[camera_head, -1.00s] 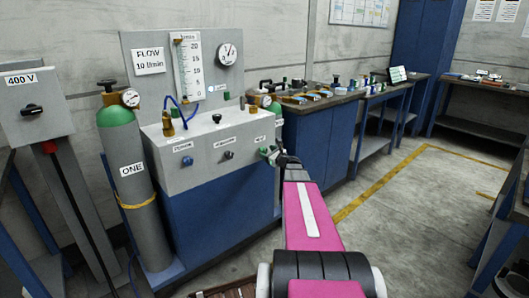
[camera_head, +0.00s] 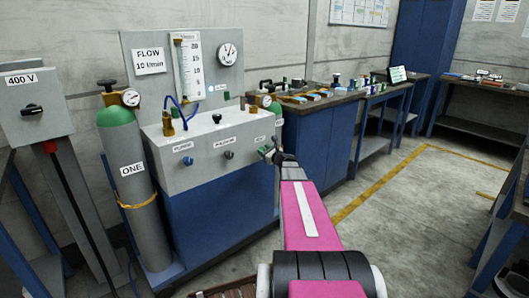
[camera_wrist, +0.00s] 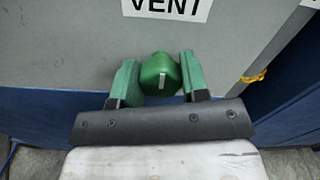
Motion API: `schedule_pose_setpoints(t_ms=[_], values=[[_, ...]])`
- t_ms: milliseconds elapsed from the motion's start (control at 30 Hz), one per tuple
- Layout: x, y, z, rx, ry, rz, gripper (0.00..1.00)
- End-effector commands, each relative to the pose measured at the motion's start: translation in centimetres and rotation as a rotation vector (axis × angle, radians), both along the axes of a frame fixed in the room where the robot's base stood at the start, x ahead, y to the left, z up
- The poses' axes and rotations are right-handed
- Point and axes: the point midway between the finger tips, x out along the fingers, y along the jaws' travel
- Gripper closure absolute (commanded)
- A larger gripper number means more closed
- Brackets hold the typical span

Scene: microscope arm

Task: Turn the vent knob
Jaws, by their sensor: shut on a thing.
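The green vent knob (camera_wrist: 159,74) shows in the wrist view, on the grey panel below the VENT label (camera_wrist: 167,8). A pale mark on its face stands about upright. My gripper (camera_wrist: 158,64) has one green finger on each side of the knob and is shut on it. In the head view my gripper (camera_head: 267,151) is at the right end of the grey control box (camera_head: 205,163); the knob is hidden there by the gripper.
Blue (camera_head: 188,161) and dark (camera_head: 229,155) knobs sit left of my gripper on the same box. A green-topped gas cylinder (camera_head: 127,160) stands at the left. A workbench with small items (camera_head: 320,100) stands behind right. The floor at right is open.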

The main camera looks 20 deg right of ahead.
Motion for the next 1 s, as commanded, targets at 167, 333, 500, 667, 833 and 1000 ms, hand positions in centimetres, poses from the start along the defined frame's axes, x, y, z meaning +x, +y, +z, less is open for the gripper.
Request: schedule_pose_setpoints(t_ms=[167, 333, 500, 667, 833, 1000], values=[[-0.04, 0.05, -0.03, -0.047, -0.017, 0.001, 0.83], [-0.07, 0.08, -0.05, -0.144, -0.052, 0.001, 0.83], [-0.09, 0.13, -0.08, -0.281, -0.102, 0.001, 0.83], [-0.11, 0.19, -0.13, -0.425, -0.154, 0.001, 0.83], [-0.14, 0.24, -0.19, -0.576, -0.209, 0.001, 0.83], [-0.16, 0.26, -0.26, -0.729, -0.264, 0.001, 0.83]])
